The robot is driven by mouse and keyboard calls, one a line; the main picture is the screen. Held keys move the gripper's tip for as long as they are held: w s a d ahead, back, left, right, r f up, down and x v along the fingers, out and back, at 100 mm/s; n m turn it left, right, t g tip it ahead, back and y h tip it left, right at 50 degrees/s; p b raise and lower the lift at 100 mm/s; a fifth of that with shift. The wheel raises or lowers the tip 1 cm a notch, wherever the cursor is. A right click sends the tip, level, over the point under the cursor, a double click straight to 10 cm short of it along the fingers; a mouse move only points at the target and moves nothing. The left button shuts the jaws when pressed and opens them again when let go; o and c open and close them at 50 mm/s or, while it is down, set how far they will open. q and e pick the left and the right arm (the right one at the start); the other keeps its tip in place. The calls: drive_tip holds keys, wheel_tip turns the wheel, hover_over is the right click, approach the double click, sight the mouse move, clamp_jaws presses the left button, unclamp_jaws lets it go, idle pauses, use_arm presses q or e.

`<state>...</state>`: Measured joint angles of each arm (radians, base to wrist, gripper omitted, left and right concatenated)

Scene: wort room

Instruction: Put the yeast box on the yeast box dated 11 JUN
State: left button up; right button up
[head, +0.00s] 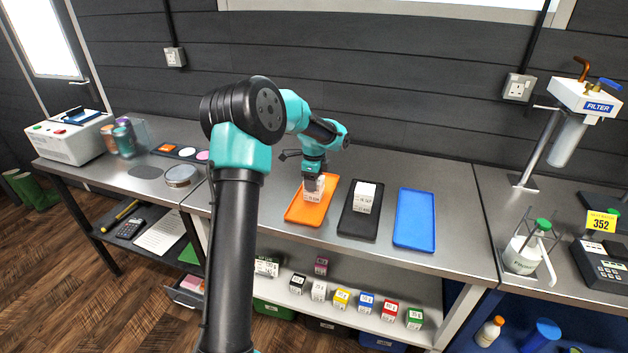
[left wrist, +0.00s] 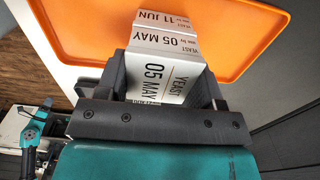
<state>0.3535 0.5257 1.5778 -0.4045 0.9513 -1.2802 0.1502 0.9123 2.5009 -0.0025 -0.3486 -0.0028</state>
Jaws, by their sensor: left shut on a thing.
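My left gripper (head: 313,180) is over the orange tray (head: 296,216), pointing down. In the left wrist view the gripper (left wrist: 160,98) is shut on a white yeast box (left wrist: 168,75) marked 05 MAY. In the head view the gripper partly hides the boxes. My right gripper is in neither view.
A black tray (head: 353,225) with a white box (head: 364,197) stands right of the orange tray, then an empty blue tray (head: 414,220). Several small coloured boxes stand on the shelf (head: 330,290) below. Left is a white machine (head: 75,140); right, a filter stand (head: 545,145).

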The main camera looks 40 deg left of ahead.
use_arm(q)
drive_tip(key=o, duration=0.9)
drive_tip(key=shift+o, duration=0.2)
wheel_tip(320, 180, up, 12)
drive_tip(key=shift+r, duration=0.15)
